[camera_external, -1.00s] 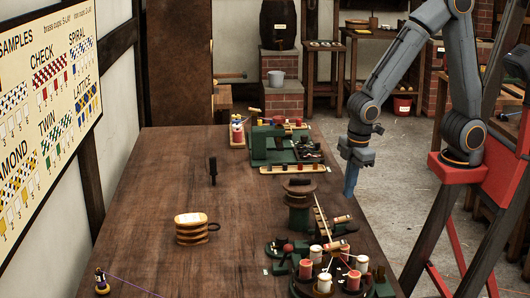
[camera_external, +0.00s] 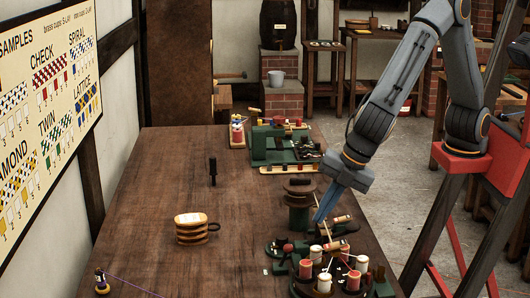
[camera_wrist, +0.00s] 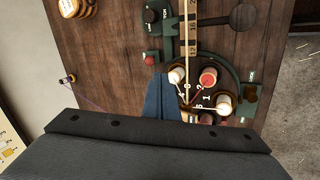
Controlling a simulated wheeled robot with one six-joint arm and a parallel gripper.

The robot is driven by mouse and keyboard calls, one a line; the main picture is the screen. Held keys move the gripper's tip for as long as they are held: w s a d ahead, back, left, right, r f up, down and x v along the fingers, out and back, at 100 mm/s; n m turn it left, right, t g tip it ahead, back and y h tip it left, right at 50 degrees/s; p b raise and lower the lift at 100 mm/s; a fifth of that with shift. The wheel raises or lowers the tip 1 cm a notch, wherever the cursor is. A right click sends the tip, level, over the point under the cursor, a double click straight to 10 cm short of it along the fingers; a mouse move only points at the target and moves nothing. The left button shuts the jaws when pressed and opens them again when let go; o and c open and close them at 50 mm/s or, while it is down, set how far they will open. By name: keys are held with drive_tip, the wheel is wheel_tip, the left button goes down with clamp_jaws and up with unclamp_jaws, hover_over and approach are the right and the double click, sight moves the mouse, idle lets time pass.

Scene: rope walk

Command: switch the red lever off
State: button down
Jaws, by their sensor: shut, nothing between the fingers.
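My gripper (camera_external: 319,220) is shut and empty, pointing down above the braiding machine at the right front of the bench. In the wrist view, its closed blue-grey fingers (camera_wrist: 162,82) are left of a white-topped spool (camera_wrist: 177,75). A small red knob (camera_wrist: 150,58) shows just beyond the fingertips, on a green part. A dark red piece (camera_external: 287,247) shows at the machine's left in the external view. I cannot tell which is the red lever, its position, or whether the fingers touch anything.
Red and white spools (camera_external: 324,282) stand close together on the machine. A dark green post (camera_external: 299,205) stands behind it. The bench's middle is clear.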

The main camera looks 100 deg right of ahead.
sight(288, 246)
drive_tip(key=shift+f, duration=0.1)
drive_tip(key=p+x, duration=0.1)
drive_tip(key=x, duration=0.9)
drive_tip(key=shift+w+p, duration=0.15)
drive_tip(key=shift+p, duration=0.15)
drive_tip(key=shift+w+r, duration=0.4)
drive_tip(key=shift+w, duration=0.2)
drive_tip(key=shift+w+r, duration=0.35)
drive_tip(key=shift+w, duration=0.3)
drive_tip(key=shift+w+r, duration=0.15)
drive_tip(key=shift+w, duration=0.7)
drive_tip(key=shift+w+r, duration=0.1)
drive_tip(key=shift+w, duration=0.85)
drive_tip(key=shift+r, duration=0.1)
wheel_tip(288, 246, up, 10)
drive_tip(key=w+p, duration=0.2)
drive_tip(key=p, duration=0.4)
drive_tip(key=shift+w+a, duration=0.2)
drive_tip(key=shift+a, duration=0.15)
